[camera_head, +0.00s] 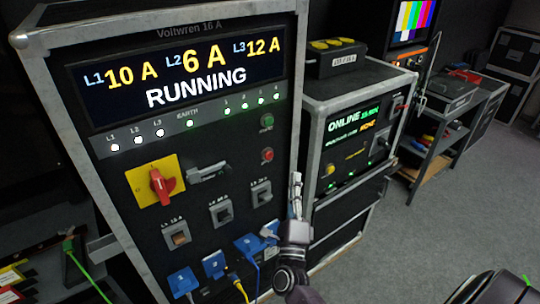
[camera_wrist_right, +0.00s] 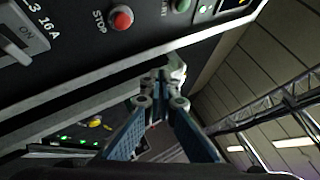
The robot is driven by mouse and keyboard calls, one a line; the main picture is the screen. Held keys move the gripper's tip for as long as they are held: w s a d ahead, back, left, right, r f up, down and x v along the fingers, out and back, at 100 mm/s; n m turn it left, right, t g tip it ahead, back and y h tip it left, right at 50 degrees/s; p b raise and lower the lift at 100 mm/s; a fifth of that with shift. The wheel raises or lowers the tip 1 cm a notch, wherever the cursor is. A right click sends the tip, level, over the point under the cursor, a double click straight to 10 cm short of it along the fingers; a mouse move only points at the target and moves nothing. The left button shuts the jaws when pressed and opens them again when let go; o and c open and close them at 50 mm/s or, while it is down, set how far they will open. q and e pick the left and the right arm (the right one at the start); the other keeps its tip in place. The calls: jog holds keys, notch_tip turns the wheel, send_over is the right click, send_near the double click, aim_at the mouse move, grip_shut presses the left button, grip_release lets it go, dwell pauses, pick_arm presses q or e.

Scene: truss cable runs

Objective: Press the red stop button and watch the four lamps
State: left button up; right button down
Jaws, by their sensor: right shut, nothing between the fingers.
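The red stop button (camera_head: 267,155) is on the right side of the Voltwren panel, below a green button (camera_head: 266,121). In the right wrist view the red button (camera_wrist_right: 121,18) sits beside its STOP label. Four small lamps (camera_head: 252,101) numbered 1 to 4 glow green under the display (camera_head: 180,75), which reads RUNNING. My right gripper (camera_head: 296,178) is shut and empty at the cabinet's right edge, right of and below the stop button, apart from it in the picture. Its fingers also show in the right wrist view (camera_wrist_right: 161,76). My left gripper is not in view.
White L1 to L3 lamps (camera_head: 137,139) and a green earth lamp (camera_head: 190,123) are lit. A red rotary switch (camera_head: 161,183), breakers and blue plugs (camera_head: 214,264) with cables crowd the panel. A second rack (camera_head: 352,145) stands right; floor (camera_head: 440,230) is open there.

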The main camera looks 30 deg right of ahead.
aim_at(269, 155)
jog(key=w+b, duration=0.3)
jog(key=w, duration=0.6)
jog(key=shift+a+b, duration=0.35)
dwell(1.2)
jog(key=shift+w+b, duration=0.35)
jog(key=shift+w, duration=0.05)
